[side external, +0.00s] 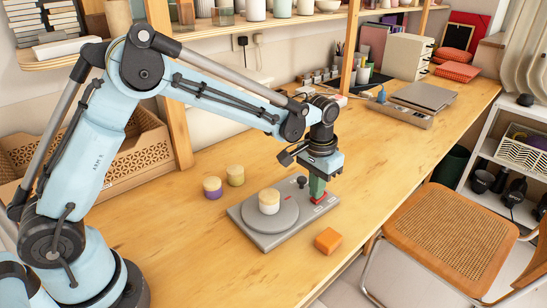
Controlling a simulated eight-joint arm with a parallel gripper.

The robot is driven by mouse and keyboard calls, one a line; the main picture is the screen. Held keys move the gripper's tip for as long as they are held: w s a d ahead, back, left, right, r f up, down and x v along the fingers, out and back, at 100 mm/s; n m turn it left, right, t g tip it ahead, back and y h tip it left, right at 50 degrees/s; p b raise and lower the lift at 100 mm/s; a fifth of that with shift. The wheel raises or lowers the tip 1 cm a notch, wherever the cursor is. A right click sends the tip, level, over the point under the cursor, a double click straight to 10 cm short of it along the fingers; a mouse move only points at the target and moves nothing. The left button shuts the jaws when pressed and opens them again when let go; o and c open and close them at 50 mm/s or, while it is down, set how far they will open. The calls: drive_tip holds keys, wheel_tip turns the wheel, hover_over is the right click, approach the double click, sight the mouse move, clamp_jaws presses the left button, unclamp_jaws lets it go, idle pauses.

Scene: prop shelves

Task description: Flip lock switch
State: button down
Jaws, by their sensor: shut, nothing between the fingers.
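A grey device (243,221) with a round plate lies on the wooden table. A white jar with a pale lid (269,202) stands on its plate. A small dark knob (301,182) rises from the device's back right part. Red marks (325,203) show on its right end; a lock switch cannot be told apart at this size.
An orange block (328,240) lies in front of the device's right end. Two small jars, purple (212,188) and yellow-green (235,175), stand behind it to the left. A second flat grey device (402,113) lies farther back right.

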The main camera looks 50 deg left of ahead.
drive_tip(key=shift+w+r, duration=0.1)
drive_tip(key=shift+w, duration=0.15)
drive_tip(key=shift+r, duration=0.15)
wheel_tip(320, 180, up, 14)
drive_tip(key=s, duration=0.3)
drive_tip(key=shift+f, duration=0.25)
drive_tip(key=shift+a, duration=0.1)
